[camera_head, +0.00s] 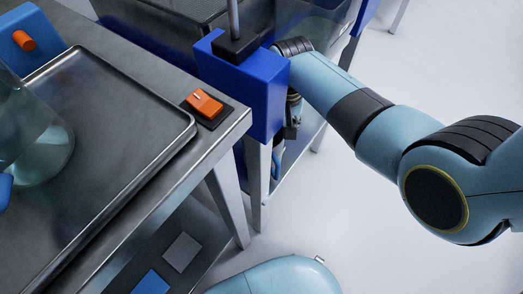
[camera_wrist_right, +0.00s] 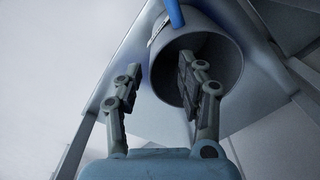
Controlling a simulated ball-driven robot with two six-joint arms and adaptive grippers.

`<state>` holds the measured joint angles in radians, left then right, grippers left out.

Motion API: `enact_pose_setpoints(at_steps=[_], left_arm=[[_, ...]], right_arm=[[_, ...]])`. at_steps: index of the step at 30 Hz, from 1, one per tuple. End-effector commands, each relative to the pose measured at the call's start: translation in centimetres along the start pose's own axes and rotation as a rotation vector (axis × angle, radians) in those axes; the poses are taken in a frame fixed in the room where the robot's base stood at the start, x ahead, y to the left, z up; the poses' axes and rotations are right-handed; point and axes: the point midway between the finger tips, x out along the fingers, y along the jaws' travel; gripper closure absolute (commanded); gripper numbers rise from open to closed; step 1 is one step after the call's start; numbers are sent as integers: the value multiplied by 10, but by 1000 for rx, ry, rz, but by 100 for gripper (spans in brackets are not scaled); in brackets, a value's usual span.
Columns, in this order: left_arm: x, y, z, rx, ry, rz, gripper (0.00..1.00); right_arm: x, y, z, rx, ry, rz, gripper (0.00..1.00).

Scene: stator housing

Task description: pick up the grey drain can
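The grey drain can (camera_wrist_right: 224,58) shows in the right wrist view as a grey cylinder with its open mouth facing the camera. A blue part (camera_wrist_right: 174,13) sits at its upper edge. My right gripper (camera_wrist_right: 160,78) is open at the mouth. Its left finger is outside the can and its right finger shows in front of the opening, with the near wall between them. I cannot tell if either finger touches it. In the head view my right gripper (camera_head: 293,120) is mostly hidden beside a blue block, and I cannot make out the can there. My left gripper is not in view.
The blue block (camera_head: 252,98) at the bench corner stands close to my right wrist. A metal tray (camera_head: 120,195) and an orange switch (camera_head: 204,104) are on the steel bench. A bench leg (camera_head: 228,195) stands below. The floor to the right is clear.

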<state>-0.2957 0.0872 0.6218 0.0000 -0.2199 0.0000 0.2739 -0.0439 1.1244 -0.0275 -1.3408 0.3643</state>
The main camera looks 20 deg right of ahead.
Motion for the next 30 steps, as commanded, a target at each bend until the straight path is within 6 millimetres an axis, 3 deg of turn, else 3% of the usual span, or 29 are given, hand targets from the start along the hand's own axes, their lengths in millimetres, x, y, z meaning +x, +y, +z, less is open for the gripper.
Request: enact_pose_setpoints(at_steps=[9, 18, 26, 30], left_arm=[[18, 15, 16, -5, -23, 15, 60], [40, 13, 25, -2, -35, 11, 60], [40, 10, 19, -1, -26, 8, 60], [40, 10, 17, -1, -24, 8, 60]], right_arm=[[35, 4, -1, 38, -5, 20, 61], [78, 7, -2, 37, -4, 19, 61], [78, 6, -2, 36, -1, 18, 61], [78, 6, -2, 36, -1, 18, 77]])
